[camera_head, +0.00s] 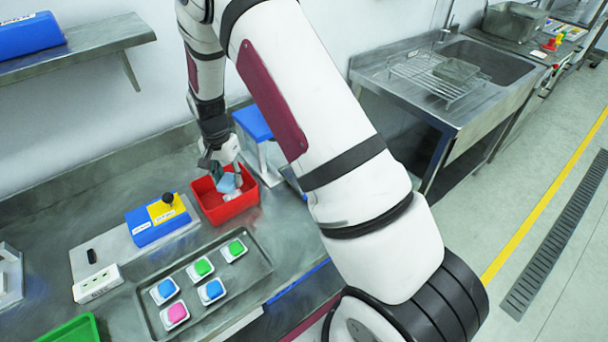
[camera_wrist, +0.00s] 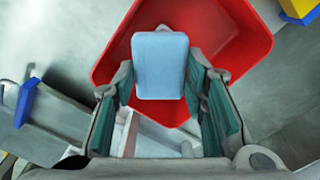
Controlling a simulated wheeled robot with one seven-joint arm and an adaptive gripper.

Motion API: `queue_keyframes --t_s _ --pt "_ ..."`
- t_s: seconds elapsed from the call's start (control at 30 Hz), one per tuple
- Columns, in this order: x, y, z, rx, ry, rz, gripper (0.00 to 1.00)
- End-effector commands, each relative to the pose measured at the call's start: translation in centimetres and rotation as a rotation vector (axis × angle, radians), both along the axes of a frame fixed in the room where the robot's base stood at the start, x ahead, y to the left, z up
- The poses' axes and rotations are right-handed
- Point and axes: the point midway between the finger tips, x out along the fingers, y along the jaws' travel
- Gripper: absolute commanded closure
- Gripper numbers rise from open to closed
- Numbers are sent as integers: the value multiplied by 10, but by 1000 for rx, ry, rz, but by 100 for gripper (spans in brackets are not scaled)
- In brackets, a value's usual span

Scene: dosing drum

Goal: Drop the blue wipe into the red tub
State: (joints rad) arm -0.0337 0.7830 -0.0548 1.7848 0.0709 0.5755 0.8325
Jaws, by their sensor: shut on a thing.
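The blue wipe (camera_head: 227,184) is a light blue pad at the end of my gripper (camera_head: 217,167), over the red tub (camera_head: 246,201). In the wrist view the wipe (camera_wrist: 160,66) sits between the fingertips of my gripper (camera_wrist: 162,85), which is shut on it. The red tub (camera_wrist: 108,58) lies behind and below the wipe there. The head view does not show clearly how far the wipe is above the tub floor. Something whitish (camera_head: 232,194) shows inside the tub below it.
A blue and yellow box with a black knob (camera_head: 158,219) stands left of the tub. A grey tray (camera_head: 235,291) with several coloured pads lies in front. A blue-topped stand (camera_head: 254,124) is close behind the tub. A white socket strip (camera_head: 97,284) lies at left.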

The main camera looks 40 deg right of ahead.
Motion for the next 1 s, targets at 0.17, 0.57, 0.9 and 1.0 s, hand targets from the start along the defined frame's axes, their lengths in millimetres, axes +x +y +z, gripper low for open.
queue_keyframes --t_s 0.17,0.57,0.9,1.0 --pt "0 0 0 0 0 0 50" --pt "0 0 2 0 -1 0 38" --pt "1 1 54 0 -5 1 38" --pt "1 0 75 0 -5 0 38"
